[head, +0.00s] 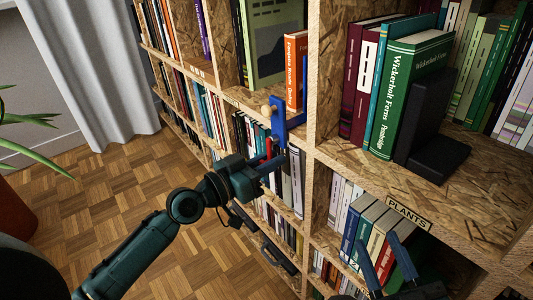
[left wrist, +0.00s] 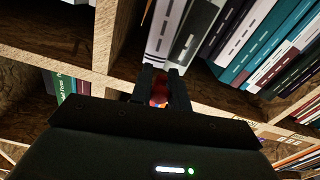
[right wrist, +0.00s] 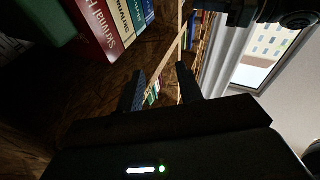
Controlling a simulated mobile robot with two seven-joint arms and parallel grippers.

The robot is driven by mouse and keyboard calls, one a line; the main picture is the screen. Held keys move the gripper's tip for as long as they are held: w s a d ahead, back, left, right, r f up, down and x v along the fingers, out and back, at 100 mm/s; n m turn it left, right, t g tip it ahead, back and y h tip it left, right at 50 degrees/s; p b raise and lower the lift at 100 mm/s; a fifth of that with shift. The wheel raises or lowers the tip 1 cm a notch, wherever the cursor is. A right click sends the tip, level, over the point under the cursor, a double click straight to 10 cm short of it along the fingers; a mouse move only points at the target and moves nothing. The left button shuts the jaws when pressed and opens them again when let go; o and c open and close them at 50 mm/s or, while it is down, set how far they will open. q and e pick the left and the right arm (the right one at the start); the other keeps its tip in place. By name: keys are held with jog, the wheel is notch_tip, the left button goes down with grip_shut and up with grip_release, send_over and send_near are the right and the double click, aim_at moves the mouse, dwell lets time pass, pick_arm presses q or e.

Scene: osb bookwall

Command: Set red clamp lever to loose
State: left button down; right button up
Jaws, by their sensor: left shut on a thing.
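A blue clamp (head: 279,122) sits on the front edge of a shelf board, with a round wooden knob at its left. Its red lever (head: 269,147) hangs below the blue body; only a small part shows above my gripper. My left gripper (head: 272,163) is shut on the red lever. In the left wrist view the red lever (left wrist: 159,91) shows between the two dark fingers, and most of it is hidden by them. My right gripper (head: 390,262) is open and empty, low in front of the right bookcase; its spread fingers also show in the right wrist view (right wrist: 162,88).
Upright books fill the shelves close behind the clamp. A green book (head: 408,95) and a black bookend (head: 436,125) stand on the right shelf above a PLANTS label (head: 408,213). The parquet floor (head: 120,190) is clear at left; a potted plant (head: 15,205) stands at the far left.

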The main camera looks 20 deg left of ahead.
pick_arm(q)
jog(key=c, duration=1.3)
grip_release()
jog(key=shift+c, duration=0.2)
jog(key=b+v, duration=0.5)
jog(key=v, duration=0.8)
pick_arm(e)
jog(key=shift+w+a+r+t+y, duration=0.15)
jog(key=shift+w+r+t+y, duration=0.1)
jog(key=shift+r+y, duration=0.1)
jog(key=shift+w+a+r+t+y, duration=0.1)
jog(key=shift+r+t+y, duration=0.15)
jog(key=shift+r+y, duration=0.1)
jog(key=shift+f, duration=0.15)
